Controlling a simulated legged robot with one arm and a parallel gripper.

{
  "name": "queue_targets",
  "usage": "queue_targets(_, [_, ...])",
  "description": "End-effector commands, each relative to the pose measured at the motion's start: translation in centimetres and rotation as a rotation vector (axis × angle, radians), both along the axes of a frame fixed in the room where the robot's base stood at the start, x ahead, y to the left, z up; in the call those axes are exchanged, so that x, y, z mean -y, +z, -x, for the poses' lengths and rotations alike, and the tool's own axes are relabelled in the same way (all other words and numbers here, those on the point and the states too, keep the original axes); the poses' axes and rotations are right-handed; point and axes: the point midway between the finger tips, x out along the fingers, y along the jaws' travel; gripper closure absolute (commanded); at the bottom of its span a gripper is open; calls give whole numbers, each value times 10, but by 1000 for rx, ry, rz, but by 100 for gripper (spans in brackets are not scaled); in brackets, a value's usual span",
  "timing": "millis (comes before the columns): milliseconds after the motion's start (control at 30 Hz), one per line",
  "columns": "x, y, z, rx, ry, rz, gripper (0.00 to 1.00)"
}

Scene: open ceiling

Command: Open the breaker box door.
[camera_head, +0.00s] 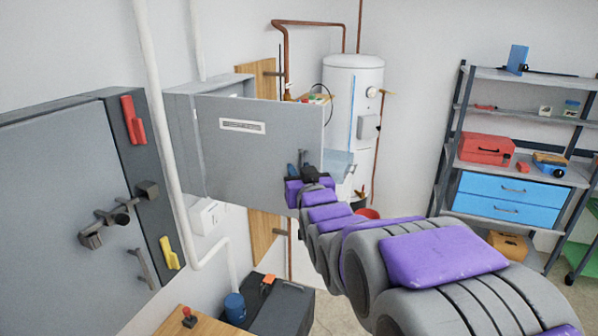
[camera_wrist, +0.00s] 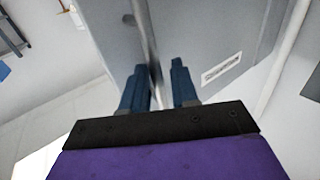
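The grey breaker box (camera_head: 184,140) is on the wall left of centre in the head view. Its door (camera_head: 260,150), with a white label (camera_head: 242,126), stands partly open, swung out from the box. My gripper (camera_head: 304,170) is at the door's lower right edge, by a small handle (camera_head: 303,157). In the wrist view, my two blue fingers (camera_wrist: 158,86) are spread apart, with the door's edge (camera_wrist: 152,45) running between and beyond them. The door face (camera_wrist: 205,40) and its label (camera_wrist: 221,69) show to the right. Contact between fingers and door cannot be told.
A large grey cabinet (camera_head: 60,200) with handles and a white pipe (camera_head: 165,130) are at left. A water heater (camera_head: 352,120) stands behind the door. Shelves (camera_head: 520,150) are at right. A dark toolbox (camera_head: 275,305) and wooden surface (camera_head: 180,322) are below.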

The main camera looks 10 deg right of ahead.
Motion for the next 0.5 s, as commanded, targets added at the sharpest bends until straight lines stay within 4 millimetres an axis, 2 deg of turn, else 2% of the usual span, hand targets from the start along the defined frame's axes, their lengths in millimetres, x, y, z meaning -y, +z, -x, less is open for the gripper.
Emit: queue_targets(500, [3, 1, 76, 2, 0, 1, 71])
